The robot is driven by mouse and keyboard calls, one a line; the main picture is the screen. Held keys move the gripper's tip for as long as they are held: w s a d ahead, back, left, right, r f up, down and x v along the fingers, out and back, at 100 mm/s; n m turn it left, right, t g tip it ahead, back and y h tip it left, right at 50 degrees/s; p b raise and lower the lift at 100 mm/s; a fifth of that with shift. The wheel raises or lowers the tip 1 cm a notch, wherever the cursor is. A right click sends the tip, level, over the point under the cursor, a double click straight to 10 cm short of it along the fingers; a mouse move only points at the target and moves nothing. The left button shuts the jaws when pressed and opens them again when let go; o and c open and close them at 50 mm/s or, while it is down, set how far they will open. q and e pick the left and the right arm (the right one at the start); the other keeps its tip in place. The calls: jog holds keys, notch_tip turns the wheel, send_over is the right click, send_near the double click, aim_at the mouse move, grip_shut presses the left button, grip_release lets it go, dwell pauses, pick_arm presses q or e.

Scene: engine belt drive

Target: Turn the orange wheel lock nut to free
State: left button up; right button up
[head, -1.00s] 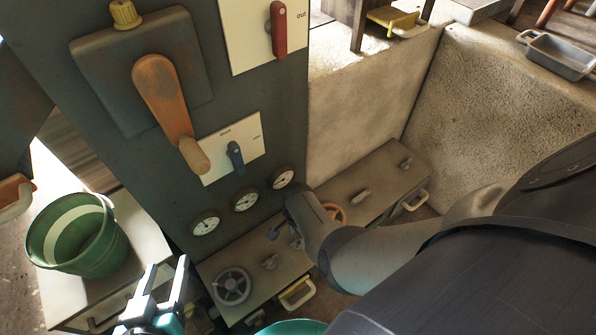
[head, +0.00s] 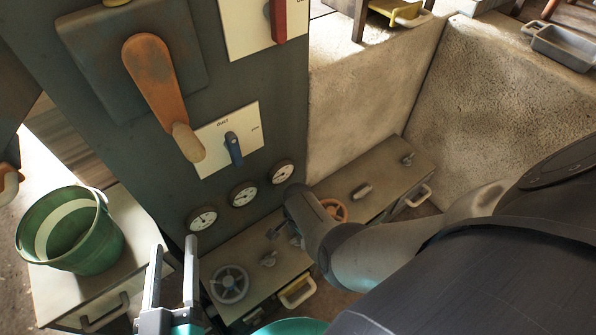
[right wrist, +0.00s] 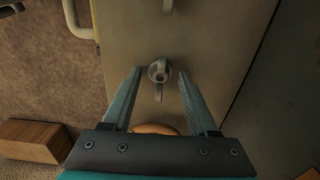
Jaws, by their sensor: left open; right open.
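The orange wheel (head: 336,210) lies on the low grey bench, partly hidden by my right arm in the head view. Its rim (right wrist: 155,128) shows at the bottom of the right wrist view. A grey nut with a wing (right wrist: 159,72) sits on the bench top beside the wheel, its wing pointing toward it. My right gripper (right wrist: 155,75) is open, with one finger on each side of the nut in the picture. I see gaps on both sides; the height above it is unclear. My left gripper (head: 173,250) is open and empty at the lower left.
A similar knob (right wrist: 167,6) stands further along the bench. A grey wheel (head: 229,284) and several knobs share the bench top. The dark cabinet (head: 270,130) with levers and gauges rises behind. A green bucket (head: 85,250) stands at left. Bench drawers have protruding handles (head: 297,292).

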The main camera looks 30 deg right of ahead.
grip_shut()
dwell(0.5)
